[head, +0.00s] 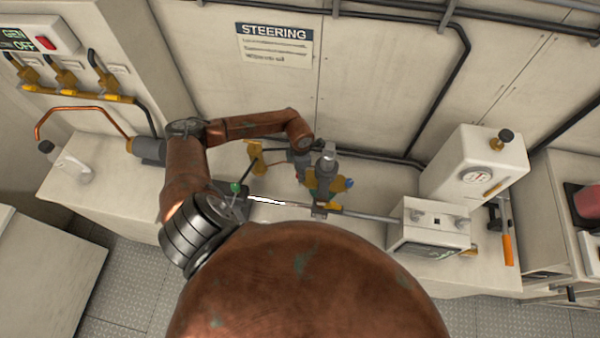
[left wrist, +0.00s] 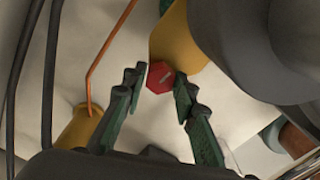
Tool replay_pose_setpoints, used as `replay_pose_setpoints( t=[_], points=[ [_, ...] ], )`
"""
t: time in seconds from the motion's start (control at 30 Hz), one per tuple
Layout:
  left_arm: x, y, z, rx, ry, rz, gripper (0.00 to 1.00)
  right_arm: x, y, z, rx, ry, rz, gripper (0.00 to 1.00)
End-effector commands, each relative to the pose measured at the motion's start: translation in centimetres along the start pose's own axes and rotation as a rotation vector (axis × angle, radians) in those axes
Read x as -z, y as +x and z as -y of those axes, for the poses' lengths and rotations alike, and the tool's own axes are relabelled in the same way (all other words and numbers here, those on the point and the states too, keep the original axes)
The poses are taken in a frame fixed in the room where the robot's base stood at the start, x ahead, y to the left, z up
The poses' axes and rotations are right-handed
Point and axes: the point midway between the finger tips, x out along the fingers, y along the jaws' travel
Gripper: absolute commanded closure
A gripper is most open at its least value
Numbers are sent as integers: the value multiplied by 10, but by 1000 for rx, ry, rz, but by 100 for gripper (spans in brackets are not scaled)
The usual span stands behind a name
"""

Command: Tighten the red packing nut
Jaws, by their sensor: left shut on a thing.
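The red packing nut (left wrist: 160,77) is a small red hexagonal piece in the left wrist view. It sits at the end of a yellow cylindrical body (left wrist: 178,42). My left gripper (left wrist: 162,82) has its green and dark fingertips on either side of the nut, shut on it. In the head view my left arm reaches over the bench and bends down at the yellow fitting near its middle. The nut cannot be made out there. My right gripper is not in view.
A long metal rod (head: 370,215) runs along the bench to a grey box (head: 430,228). A clear bottle (head: 70,165) stands at left. Dark pipes run along the wall behind.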

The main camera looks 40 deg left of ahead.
Motion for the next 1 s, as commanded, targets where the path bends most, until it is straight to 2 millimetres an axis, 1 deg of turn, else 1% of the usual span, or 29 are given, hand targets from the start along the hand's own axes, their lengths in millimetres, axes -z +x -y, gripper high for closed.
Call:
replay_pose_setpoints(
  t=[0.17, 0.2, 0.43, 0.47, 0.77, 0.87, 0.97, 1.0],
  points=[
    [0, 0, 0, 0, -1, 1, 98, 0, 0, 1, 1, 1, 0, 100],
    [0, 0, 0, 0, -1, 1, 73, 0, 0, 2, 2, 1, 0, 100],
    [0, 0, 0, 0, -1, 0, 57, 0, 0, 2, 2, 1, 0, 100],
    [0, 0, 0, 0, -2, 1, 56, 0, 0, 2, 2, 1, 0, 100],
    [0, -2, 0, 0, -2, 1, 56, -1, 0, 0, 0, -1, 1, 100],
    [0, -12, -1, -1, -1, 1, 56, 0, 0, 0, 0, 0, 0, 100],
    [-1, -28, -1, -4, 1, 2, 56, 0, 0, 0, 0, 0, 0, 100],
    [-1, -37, -1, -3, 1, 2, 56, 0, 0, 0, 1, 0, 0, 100]
  ],
)
